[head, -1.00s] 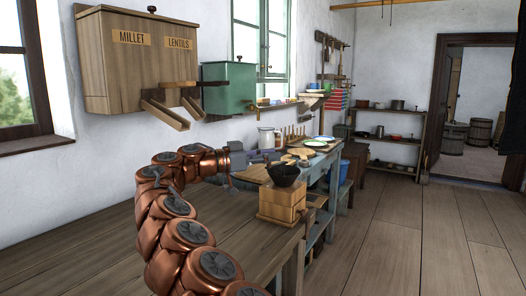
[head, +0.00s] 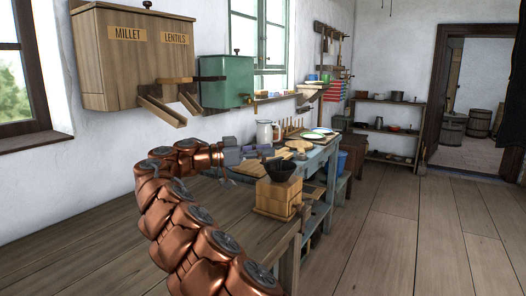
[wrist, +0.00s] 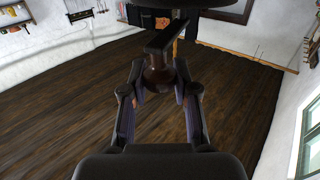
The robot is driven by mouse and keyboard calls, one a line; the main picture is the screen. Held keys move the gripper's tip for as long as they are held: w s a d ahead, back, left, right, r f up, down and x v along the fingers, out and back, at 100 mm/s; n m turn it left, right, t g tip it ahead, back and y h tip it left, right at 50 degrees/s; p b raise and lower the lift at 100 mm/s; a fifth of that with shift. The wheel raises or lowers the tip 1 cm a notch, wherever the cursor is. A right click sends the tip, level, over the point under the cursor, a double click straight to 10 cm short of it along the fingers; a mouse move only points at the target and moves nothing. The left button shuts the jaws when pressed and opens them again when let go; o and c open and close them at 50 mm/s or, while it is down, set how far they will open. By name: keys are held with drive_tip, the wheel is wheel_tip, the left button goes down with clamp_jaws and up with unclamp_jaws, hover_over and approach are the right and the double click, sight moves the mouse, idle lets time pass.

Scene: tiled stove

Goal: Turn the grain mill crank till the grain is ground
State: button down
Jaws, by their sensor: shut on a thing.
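The grain mill is a light wooden box (head: 277,199) with a black bowl-shaped hopper (head: 280,171) on top. It stands upright near the right edge of the wooden worktop. My gripper (head: 266,151) is just behind and left of the hopper in the head view. In the wrist view my gripper (wrist: 158,88) is shut around a dark brown knob (wrist: 157,76) at the end of the crank arm (wrist: 163,40). The dark hopper rim (wrist: 195,3) shows at the top edge there. The inside of the hopper and any grain are hidden.
A wooden worktop (head: 95,240) runs along the wall. Above it hang a MILLET and LENTILS bin (head: 135,70) with chutes and a green box (head: 228,82). A blue-grey table (head: 325,165) with plates stands behind the mill. The floor (head: 400,230) at right is clear.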

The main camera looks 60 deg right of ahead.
drive_tip(key=c, duration=0.8)
unclamp_jaws()
drive_tip(key=shift+c, duration=0.2)
drive_tip(key=v, duration=1.1)
drive_tip(key=shift+w+a, duration=0.25)
drive_tip(key=shift+a, duration=0.1)
